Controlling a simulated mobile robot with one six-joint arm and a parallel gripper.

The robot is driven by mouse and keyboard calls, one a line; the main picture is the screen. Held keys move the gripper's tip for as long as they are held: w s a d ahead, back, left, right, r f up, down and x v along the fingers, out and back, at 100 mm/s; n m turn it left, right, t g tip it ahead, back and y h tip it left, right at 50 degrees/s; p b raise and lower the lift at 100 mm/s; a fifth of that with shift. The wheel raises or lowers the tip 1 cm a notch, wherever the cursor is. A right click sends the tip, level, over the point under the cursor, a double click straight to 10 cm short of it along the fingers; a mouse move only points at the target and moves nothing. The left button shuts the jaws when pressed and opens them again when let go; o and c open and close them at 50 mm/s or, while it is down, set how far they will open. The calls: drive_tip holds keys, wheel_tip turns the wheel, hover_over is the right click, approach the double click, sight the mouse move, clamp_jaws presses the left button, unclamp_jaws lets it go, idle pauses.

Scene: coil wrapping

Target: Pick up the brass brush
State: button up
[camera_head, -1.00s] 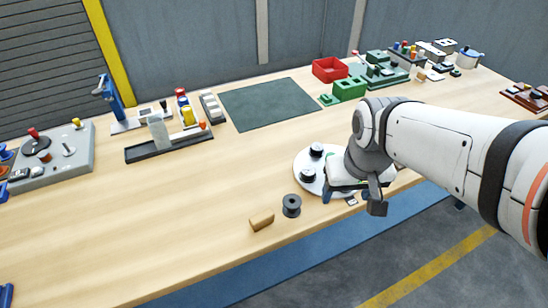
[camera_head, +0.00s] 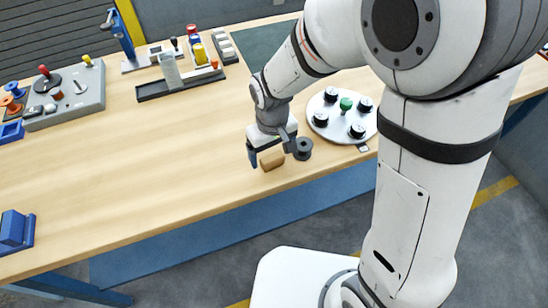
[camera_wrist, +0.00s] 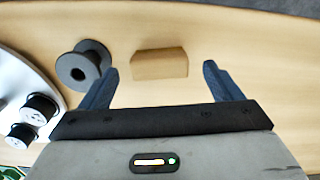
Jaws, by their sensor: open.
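A small tan, brass-coloured block (camera_head: 272,160), which I take for the brass brush, lies on the wooden table near its front edge. It also shows in the wrist view (camera_wrist: 159,64), just beyond the fingertips and between their lines. No bristles can be made out. My gripper (camera_head: 271,153) is open and empty above the block, its blue fingers apart. In the wrist view my gripper (camera_wrist: 160,72) shows both fingers spread wider than the block. Whether a finger touches the table cannot be told.
A dark grey spool (camera_head: 302,149) stands close to the right of the block, beside one finger. A white round plate (camera_head: 323,133) with black spools and a green knob is farther right. The table (camera_head: 150,190) is clear to the left. A grey control box (camera_head: 72,100) stands at the far left.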

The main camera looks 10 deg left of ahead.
sight(272, 157)
drive_tip(key=shift+f, duration=1.4)
drive_tip(key=shift+c, duration=0.4)
drive_tip(key=shift+w, duration=0.1)
drive_tip(key=c, duration=1)
wheel_tip(272, 157, up, 10)
drive_tip(key=shift+r, duration=0.1)
drive_tip(key=o, duration=0.5)
drive_tip(key=c, duration=0.4)
